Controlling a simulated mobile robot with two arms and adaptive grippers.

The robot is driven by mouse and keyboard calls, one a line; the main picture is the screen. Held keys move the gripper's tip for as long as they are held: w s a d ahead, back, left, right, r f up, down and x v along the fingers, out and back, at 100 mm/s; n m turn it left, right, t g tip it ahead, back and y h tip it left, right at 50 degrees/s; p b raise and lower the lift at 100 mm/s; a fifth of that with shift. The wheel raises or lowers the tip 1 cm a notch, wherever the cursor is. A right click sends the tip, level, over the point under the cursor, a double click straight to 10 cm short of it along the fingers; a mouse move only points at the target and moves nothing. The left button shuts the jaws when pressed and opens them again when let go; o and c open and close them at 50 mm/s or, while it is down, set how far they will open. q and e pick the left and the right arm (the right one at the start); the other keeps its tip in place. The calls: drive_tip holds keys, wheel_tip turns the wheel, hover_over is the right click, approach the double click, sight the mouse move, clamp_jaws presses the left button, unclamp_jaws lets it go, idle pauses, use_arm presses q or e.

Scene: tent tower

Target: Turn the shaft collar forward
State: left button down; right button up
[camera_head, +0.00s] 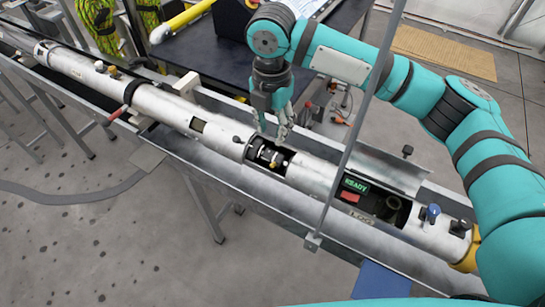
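A long silver tube (160,104) lies in a metal trough and runs from upper left to lower right. In a cut-out near its middle is a dark shaft section with a collar-like ring and a small brass-coloured part (272,157), which I take for the shaft collar. My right gripper (272,134) points down just above and behind this cut-out. Its fingers look apart with nothing between them, and I see no clear contact with the collar. My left gripper is not in view.
A larger opening to the right holds a green "READY" display (355,185) and a red block (350,198). A raised metal cover (385,168) and a thin upright pole (348,150) stand close by. A blue knob (432,213) is at the tube's right. A dark table (205,52) lies behind.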

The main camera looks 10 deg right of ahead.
sight(273, 164)
wheel_tip(273, 164, down, 12)
drive_tip(key=shift+r+p, duration=0.15)
drive_tip(key=shift+p, duration=1.05)
drive_tip(key=shift+w+d+f, duration=0.1)
drive_tip(key=shift+f, duration=0.65)
drive_tip(key=shift+r, duration=0.15)
clamp_jaws()
